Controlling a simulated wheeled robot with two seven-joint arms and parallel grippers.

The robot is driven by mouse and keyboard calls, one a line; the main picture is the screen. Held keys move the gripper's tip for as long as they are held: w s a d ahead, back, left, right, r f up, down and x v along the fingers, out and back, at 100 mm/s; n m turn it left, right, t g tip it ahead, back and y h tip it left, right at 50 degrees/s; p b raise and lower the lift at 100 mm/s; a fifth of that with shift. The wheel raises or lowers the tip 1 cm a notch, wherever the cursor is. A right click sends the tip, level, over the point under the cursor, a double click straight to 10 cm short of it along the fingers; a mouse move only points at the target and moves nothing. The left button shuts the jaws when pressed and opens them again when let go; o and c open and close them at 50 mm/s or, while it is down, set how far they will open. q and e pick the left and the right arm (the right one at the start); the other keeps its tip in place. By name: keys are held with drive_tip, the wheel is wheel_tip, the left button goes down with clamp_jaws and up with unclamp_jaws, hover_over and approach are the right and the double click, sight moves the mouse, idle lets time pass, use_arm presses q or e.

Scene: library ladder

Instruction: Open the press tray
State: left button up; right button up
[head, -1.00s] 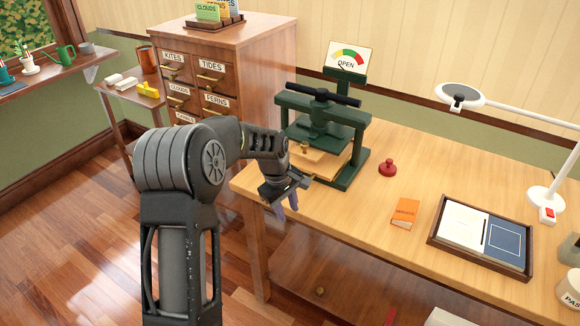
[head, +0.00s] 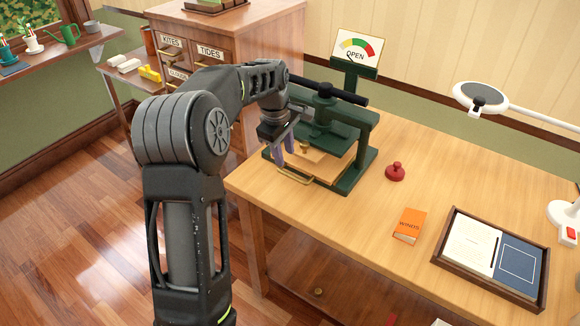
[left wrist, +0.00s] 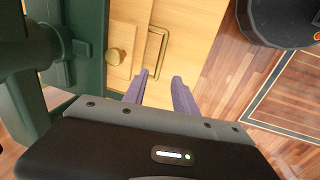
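The dark green press (head: 362,150) stands at the table's left end. Its pale wood press tray (head: 325,168) lies low in the frame, with a brass knob (head: 304,148) and a brass pull handle (head: 293,178) at the front. My left gripper (head: 283,153) hangs above the handle with its purple fingers pointing down. In the left wrist view the fingers (left wrist: 160,77) are apart with nothing between them. The brass handle (left wrist: 163,45) lies just beyond the fingertips, and the knob (left wrist: 116,57) is left of it. Whether a finger touches the handle, I cannot tell. My right gripper is out of view.
A gauge sign reading OPEN (head: 357,52) stands behind the press. A red knobbed piece (head: 396,171), an orange book (head: 409,226) and a dark-rimmed tray (head: 447,263) lie to the right. A drawer cabinet (head: 250,40) stands behind my arm. The table front is clear.

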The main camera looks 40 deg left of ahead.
sight(289, 174)
use_arm(q)
drive_tip(key=shift+w+f+p, duration=0.1)
drive_tip(key=shift+w+f, duration=0.2)
drive_tip(key=shift+f, duration=1)
drive_tip(key=shift+w+f+p, duration=0.15)
drive_tip(key=shift+w+f, duration=0.1)
drive_tip(key=shift+f, duration=1.05)
drive_tip(key=shift+w+f+p, duration=0.1)
drive_tip(key=shift+w+f, duration=0.2)
drive_tip(key=shift+f, duration=1)
clamp_jaws()
